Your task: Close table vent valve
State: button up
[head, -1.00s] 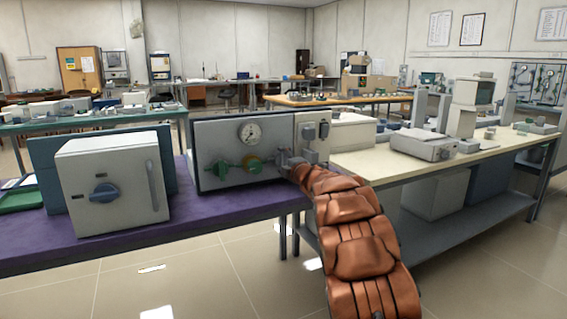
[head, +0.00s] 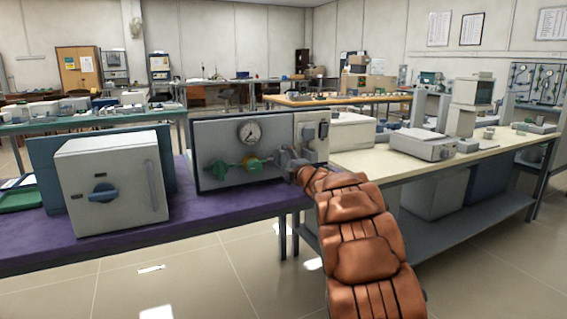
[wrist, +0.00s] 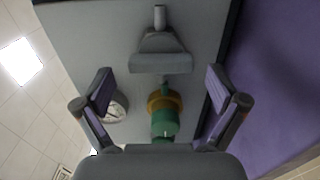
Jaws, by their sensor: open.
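A grey panel box (head: 203,133) on the purple table carries a round gauge (head: 250,131) and green and yellow valve fittings (head: 252,163). In the wrist view, the yellow-ringed green fitting (wrist: 164,112) sits between my open fingers, with the gauge (wrist: 116,106) beside the left finger. A grey wedge-shaped part (wrist: 160,55) on a short stem lies beyond the fingertips. My gripper (head: 288,162) is just right of the yellow fitting in the head view; it also shows in the wrist view (wrist: 160,92). Nothing is gripped. I cannot tell whether the fingers touch the panel.
A white furnace box (head: 110,185) with a blue knob stands left on the purple table (head: 190,222). A grey switch box (head: 312,130) stands close behind my gripper. A cream bench (head: 375,165) with instruments is at right. Open tiled floor lies in front.

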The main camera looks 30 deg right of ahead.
jog(key=s, duration=0.9)
jog(key=shift+s+a, duration=0.2)
jog(key=shift+a, duration=0.2)
dwell(0.4)
jog(key=s+a+r+m+g+h+p, duration=0.4)
jog(key=s+r+m+g+h+p, duration=0.15)
jog(key=s+r+m+p, duration=0.5)
jog(key=s+a+m+g+y+p, duration=0.2)
jog(key=s+a+g+p, duration=0.2)
jog(key=s+a, duration=0.5)
jog(key=s+a+m+g+y+p, duration=0.2)
jog(key=s+a+g+p, duration=0.3)
jog(key=s, duration=1.2)
jog(key=s+a+m+g+y+p, duration=0.2)
jog(key=s+a+g+p, duration=0.3)
jog(key=s+a+p, duration=0.6)
jog(key=s+a+y, duration=0.1)
jog(key=s+a, duration=0.1)
jog(key=a, duration=0.1)
jog(key=shift+a+r+m, duration=0.15)
jog(key=shift+r+m, duration=0.2)
jog(key=shift+r, duration=0.05)
jog(key=shift+c, duration=0.4)
